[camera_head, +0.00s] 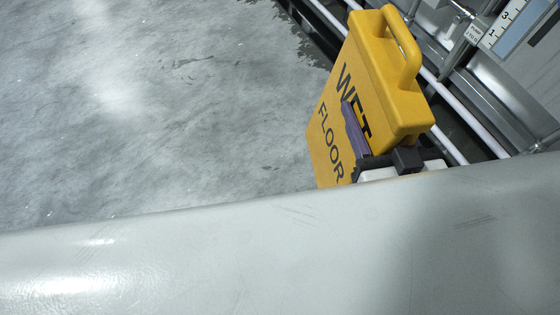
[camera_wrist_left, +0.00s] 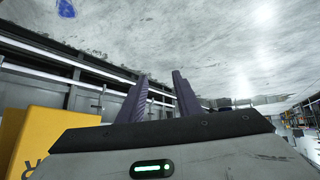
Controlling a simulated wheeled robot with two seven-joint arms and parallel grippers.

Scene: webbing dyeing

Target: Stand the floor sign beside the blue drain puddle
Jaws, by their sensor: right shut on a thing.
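The yellow floor sign (camera_head: 345,100), lettered "WET FLOOR" with a handle on top, is tilted in the head view. It also shows at the lower left of the left wrist view (camera_wrist_left: 48,125). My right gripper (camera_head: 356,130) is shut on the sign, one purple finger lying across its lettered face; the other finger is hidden. The sign's lower end is hidden. A blue puddle (camera_wrist_left: 66,8) is on the floor at the top left of the left wrist view. My left gripper (camera_wrist_left: 160,82) is open and empty there, its purple fingers apart.
A large pale surface (camera_head: 250,260) fills the bottom of the head view and hides what is behind. Metal rails (camera_head: 470,110) and a marked gauge (camera_head: 505,20) run along the right. The grey wet floor (camera_head: 160,110) at left is clear.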

